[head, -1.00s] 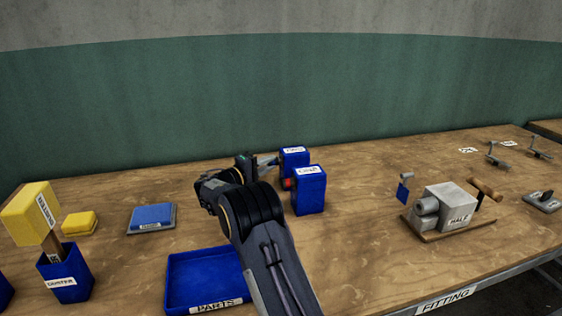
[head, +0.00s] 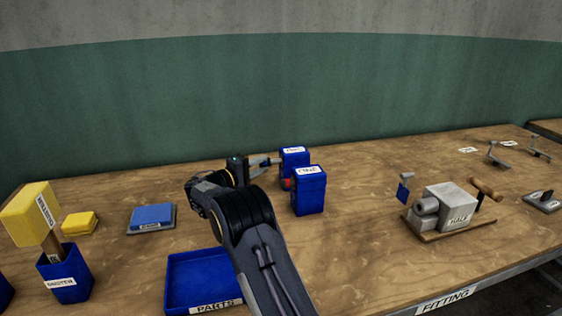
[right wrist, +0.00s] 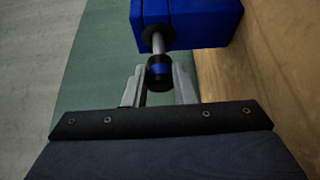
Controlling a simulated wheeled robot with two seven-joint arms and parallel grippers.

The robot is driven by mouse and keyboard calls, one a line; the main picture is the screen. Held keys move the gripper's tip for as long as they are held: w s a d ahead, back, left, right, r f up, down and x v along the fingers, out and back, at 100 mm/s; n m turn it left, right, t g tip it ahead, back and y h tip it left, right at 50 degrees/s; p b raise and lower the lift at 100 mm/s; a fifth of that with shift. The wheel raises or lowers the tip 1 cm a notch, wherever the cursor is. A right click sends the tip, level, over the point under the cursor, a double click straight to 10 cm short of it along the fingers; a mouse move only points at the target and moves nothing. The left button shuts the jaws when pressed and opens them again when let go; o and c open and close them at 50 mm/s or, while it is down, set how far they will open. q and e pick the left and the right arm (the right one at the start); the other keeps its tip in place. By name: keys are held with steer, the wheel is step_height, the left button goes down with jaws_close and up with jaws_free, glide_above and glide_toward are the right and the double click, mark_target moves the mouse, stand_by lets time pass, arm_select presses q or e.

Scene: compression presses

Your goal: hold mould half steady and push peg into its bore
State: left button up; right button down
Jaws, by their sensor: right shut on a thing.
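The mould half is a grey block (head: 456,210) labelled HALF on a wooden board at the right of the bench. A grey cylinder lies at its left end; its bore is not clearly visible. My right gripper (head: 264,163) is far to the left of it, beside the rear blue block (head: 295,157). In the right wrist view, the gripper (right wrist: 158,88) is shut on a peg (right wrist: 160,72) with a black, blue-banded head. The peg's grey shaft runs to a black ring on the blue block (right wrist: 190,18). How deep it sits is hidden. My left gripper is not in view.
A front blue block (head: 310,192) with a red-ended piece stands close to my gripper. A blue PARTS tray (head: 205,255) lies at the front. A T-handled tool (head: 486,190) is beside the mould half. Bare bench (head: 360,230) lies between the blue blocks and the mould half.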

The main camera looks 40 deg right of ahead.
steer(key=shift+w+a, duration=0.25)
steer(key=shift+a, duration=0.2)
steer(key=shift+w+a, duration=0.2)
steer(key=shift+a, duration=0.25)
stand_by(0.3)
steer(key=shift+w+a, duration=0.5)
steer(key=shift+a, duration=0.35)
steer(key=shift+w+a, duration=0.45)
steer(key=shift+a, duration=0.4)
